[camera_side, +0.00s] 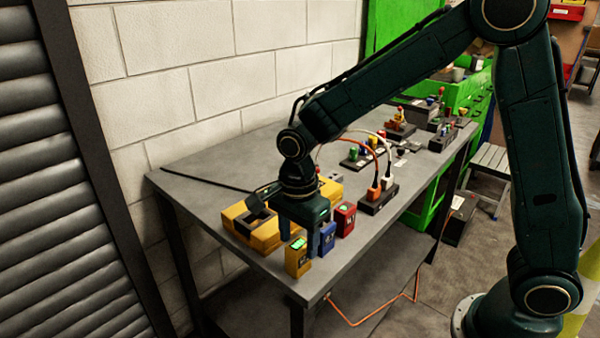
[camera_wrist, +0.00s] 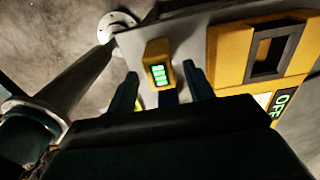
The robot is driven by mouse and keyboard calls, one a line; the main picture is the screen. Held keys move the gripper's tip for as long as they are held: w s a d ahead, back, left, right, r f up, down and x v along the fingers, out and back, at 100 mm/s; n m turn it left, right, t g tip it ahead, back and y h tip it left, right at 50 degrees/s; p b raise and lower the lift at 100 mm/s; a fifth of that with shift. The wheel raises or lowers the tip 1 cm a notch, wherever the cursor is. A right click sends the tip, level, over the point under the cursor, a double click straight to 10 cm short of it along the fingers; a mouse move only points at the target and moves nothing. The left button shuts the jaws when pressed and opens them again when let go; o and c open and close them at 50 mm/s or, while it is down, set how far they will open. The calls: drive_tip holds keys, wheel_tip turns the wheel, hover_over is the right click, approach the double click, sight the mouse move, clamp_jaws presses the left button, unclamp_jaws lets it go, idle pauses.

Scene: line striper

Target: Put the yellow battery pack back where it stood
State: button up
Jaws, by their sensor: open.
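The yellow battery pack (camera_side: 298,257) stands upright near the front left corner of the grey table, its green display lit. It also shows in the wrist view (camera_wrist: 157,52), just beyond and between my fingertips. My gripper (camera_side: 299,242) points down just behind the pack, open, with its fingers apart. In the wrist view the two fingers (camera_wrist: 160,80) show a gap on either side of the pack; whether either touches it is unclear. A blue pack (camera_side: 326,238) stands right beside the gripper. A red pack (camera_side: 344,219) stands farther right.
A large yellow machine (camera_side: 263,236) with a dark recess sits behind my gripper; its display reads OFF in the wrist view (camera_wrist: 283,102). A black block (camera_side: 378,201) with orange and white plugs is to the right. Bare table (camera_side: 280,289) lies in front of the yellow pack.

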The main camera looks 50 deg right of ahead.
sight(299, 244)
wheel_tip(299, 244, up, 11)
idle(0.5)
idle(0.3)
drive_tip(key=s+d+r+n+t, duration=0.2)
drive_tip(key=s+d+n, duration=0.3)
drive_tip(key=s+n, duration=0.4)
drive_tip(key=s+d+r+n+t, duration=0.2)
drive_tip(key=s+d+n, duration=0.3)
drive_tip(key=s+n, duration=0.4)
drive_tip(key=shift+s+d+t, duration=0.25)
drive_tip(key=shift+s+t, duration=0.55)
drive_tip(key=shift+r, duration=0.1)
idle(0.5)
